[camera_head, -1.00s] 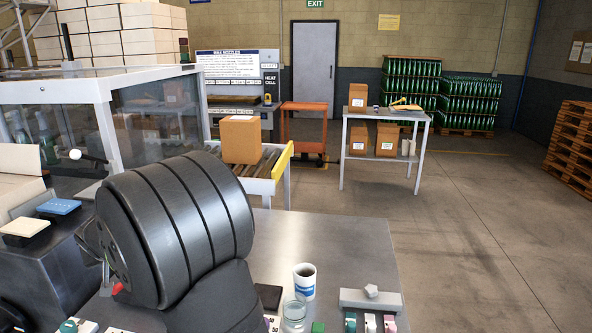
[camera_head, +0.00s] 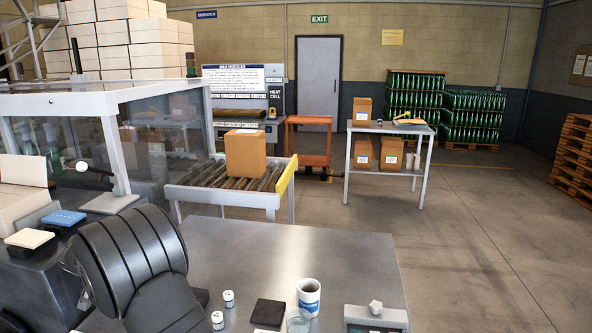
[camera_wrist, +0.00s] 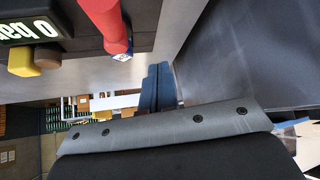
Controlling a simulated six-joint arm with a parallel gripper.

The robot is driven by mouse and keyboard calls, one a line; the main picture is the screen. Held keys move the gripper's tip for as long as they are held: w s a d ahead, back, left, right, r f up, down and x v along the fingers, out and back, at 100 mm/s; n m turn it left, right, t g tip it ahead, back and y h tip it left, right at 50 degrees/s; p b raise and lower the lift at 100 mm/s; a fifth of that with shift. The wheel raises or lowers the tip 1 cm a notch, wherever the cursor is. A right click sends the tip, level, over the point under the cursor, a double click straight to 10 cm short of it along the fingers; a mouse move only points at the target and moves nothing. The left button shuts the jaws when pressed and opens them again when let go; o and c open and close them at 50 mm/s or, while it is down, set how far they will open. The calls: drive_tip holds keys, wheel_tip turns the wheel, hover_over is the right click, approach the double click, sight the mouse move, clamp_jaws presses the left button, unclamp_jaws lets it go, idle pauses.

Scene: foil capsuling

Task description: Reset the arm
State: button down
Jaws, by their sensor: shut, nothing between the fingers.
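My gripper (camera_wrist: 158,72) shows in the wrist view as two dark blue fingers side by side, shut and empty, beyond a grey bracket with screws. In the head view my dark arm fills the lower left, and the gripper cannot be made out there. The metal worktable (camera_head: 300,255) lies to the right of the arm.
A white mug (camera_head: 308,297), a clear glass (camera_head: 298,320), a black pad (camera_head: 268,312) and two small white jars (camera_head: 228,298) stand on the table. A conveyor (camera_head: 225,180) carries a carton (camera_head: 245,153). In the wrist view, a red cylinder (camera_wrist: 106,25) is close by.

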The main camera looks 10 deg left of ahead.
drive_tip(key=w+m+h, duration=0.2)
drive_tip(key=m, duration=0.1)
drive_tip(key=w+m+t, duration=0.1)
drive_tip(key=shift+w+a+f+h, duration=0.2)
drive_tip(key=shift+w+f+h, duration=0.05)
drive_tip(key=shift+f+h, duration=0.15)
drive_tip(key=shift+m, duration=0.4)
drive_tip(key=v, duration=0.5)
drive_tip(key=shift+s+r, duration=0.15)
drive_tip(key=shift+r, duration=0.25)
